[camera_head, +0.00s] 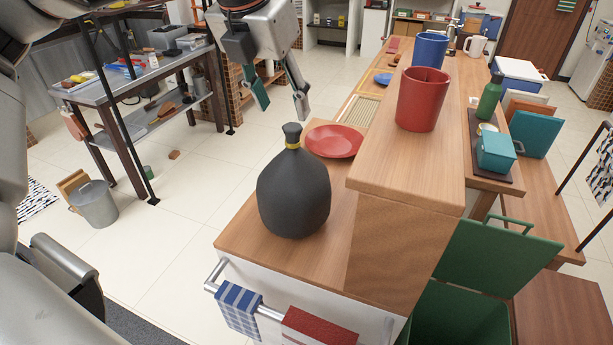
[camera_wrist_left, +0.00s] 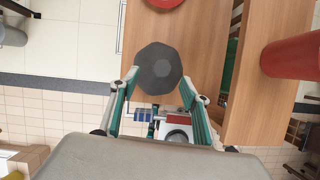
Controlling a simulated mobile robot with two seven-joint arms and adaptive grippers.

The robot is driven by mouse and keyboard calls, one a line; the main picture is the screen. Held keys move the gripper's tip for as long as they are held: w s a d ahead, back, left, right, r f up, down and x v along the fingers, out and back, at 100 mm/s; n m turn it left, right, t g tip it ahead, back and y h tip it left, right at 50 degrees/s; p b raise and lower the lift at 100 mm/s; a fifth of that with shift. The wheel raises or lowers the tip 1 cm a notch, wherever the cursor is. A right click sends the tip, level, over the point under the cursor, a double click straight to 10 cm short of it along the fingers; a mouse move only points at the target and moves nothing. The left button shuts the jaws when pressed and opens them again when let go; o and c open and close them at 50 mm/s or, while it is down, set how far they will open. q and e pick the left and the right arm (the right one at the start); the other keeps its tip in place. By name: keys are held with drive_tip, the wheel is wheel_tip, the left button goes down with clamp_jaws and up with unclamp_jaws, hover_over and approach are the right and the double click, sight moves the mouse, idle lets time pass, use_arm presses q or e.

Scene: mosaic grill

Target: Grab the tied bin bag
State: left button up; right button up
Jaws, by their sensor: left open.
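The tied bin bag (camera_head: 293,190) is dark grey and rounded, with a yellow tie below its knotted top. It stands upright on the lower wooden counter, near the counter's front edge. My left gripper (camera_head: 279,97) is open and empty, with its fingers pointing down, higher than the bag and apart from it in the head view. In the left wrist view the bag (camera_wrist_left: 158,67) shows as a dark shape at the open fingertips of my left gripper (camera_wrist_left: 159,82). My right gripper is not in view.
A red plate (camera_head: 334,141) lies right behind the bag. A raised wooden counter (camera_head: 405,165) with a red container (camera_head: 422,98) stands to the right. A green open bin (camera_head: 490,265) is at lower right. Towels (camera_head: 239,308) hang on the front rail.

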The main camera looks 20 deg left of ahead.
sight(292, 127)
use_arm(q)
drive_tip(key=shift+x, duration=0.75)
drive_tip(key=shift+w+f, duration=0.15)
drive_tip(key=shift+f, duration=0.55)
drive_tip(key=p+x, duration=0.1)
drive_tip(key=x, duration=0.2)
drive_tip(key=shift+w+d+f, duration=0.15)
drive_tip(key=shift+w+d, duration=0.05)
drive_tip(key=shift+w+f, duration=0.25)
drive_tip(key=shift+f, duration=0.35)
clamp_jaws()
drive_tip(key=shift+r, duration=0.1)
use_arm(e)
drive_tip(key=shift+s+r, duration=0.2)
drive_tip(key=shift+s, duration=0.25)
